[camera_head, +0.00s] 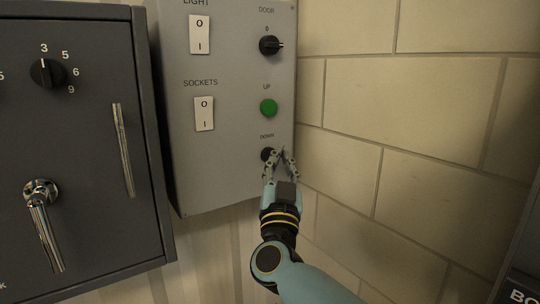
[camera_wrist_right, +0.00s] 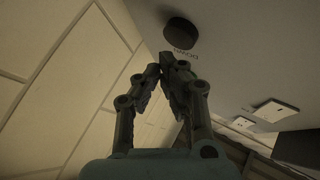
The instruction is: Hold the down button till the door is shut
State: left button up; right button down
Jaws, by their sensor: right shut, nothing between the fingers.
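The black round down button (camera_head: 266,154) sits low on the grey control panel, under its DOWN label. My right gripper (camera_head: 281,153) is at the panel's lower right, its fingertips beside the button and partly in front of it. In the right wrist view the button (camera_wrist_right: 181,32) stands out from the panel beyond the fingertips (camera_wrist_right: 165,66), with a gap in the picture between them. The fingers are shut and empty. I see no contact with the button. The green UP button (camera_head: 268,107) is above. The door is not in view, nor is my left gripper.
The grey panel (camera_head: 230,165) also carries a black DOOR knob (camera_head: 270,45) and two white rocker switches (camera_head: 200,34), (camera_head: 204,113). A dark safe (camera_head: 85,150) with a dial and handle stands at left. A block wall (camera_head: 400,130) is close on the right.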

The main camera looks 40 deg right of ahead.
jog(key=s, duration=0.1)
jog(key=s+p, duration=0.1)
jog(key=s, duration=0.1)
jog(key=s+p, duration=0.1)
jog(key=shift+s+a, duration=0.3)
dwell(0.4)
